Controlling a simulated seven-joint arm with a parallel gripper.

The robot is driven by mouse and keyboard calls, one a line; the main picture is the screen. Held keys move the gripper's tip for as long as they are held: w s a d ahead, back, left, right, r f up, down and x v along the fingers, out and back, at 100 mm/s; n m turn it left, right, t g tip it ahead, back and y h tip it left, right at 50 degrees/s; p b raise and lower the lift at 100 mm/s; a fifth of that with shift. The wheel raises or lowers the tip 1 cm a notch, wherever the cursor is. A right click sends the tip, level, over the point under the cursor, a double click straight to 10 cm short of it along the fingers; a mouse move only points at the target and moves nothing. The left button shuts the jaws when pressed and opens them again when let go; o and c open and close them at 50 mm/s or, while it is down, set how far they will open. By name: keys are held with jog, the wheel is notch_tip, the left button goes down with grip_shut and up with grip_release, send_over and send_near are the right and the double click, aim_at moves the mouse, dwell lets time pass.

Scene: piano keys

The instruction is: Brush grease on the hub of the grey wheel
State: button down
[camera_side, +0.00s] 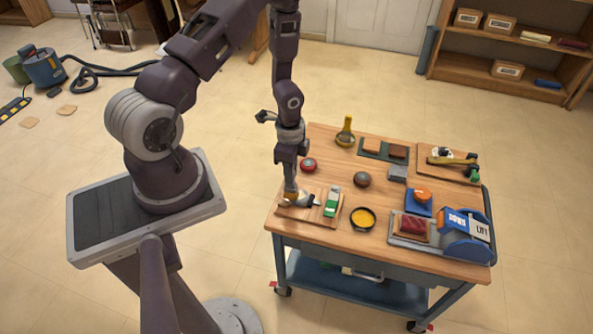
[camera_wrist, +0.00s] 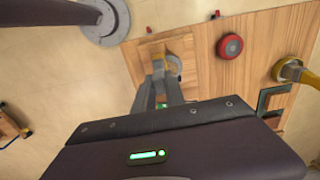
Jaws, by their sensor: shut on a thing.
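My gripper (camera_side: 290,187) points down at the front left of the wooden cart top. It is shut on a small tool with a yellow-orange part (camera_side: 291,195), probably the brush, low over a wooden board (camera_side: 287,211). In the wrist view, my fingertips (camera_wrist: 160,70) close on the yellowish tool (camera_wrist: 152,48); a pale grey curved piece shows beside them. A dark round dish (camera_side: 362,218) holds yellow stuff, possibly the grease.
A red round thing (camera_side: 308,165) lies just behind my gripper. A green-and-white block (camera_side: 332,202) stands close to its right. A yellow-handled tool (camera_side: 345,132) stands at the back. A blue machine (camera_side: 466,238) and an orange knob on a blue base (camera_side: 421,199) crowd the right side.

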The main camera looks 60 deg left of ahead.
jog(key=shift+r, duration=3.7)
jog(key=shift+f, duration=0.2)
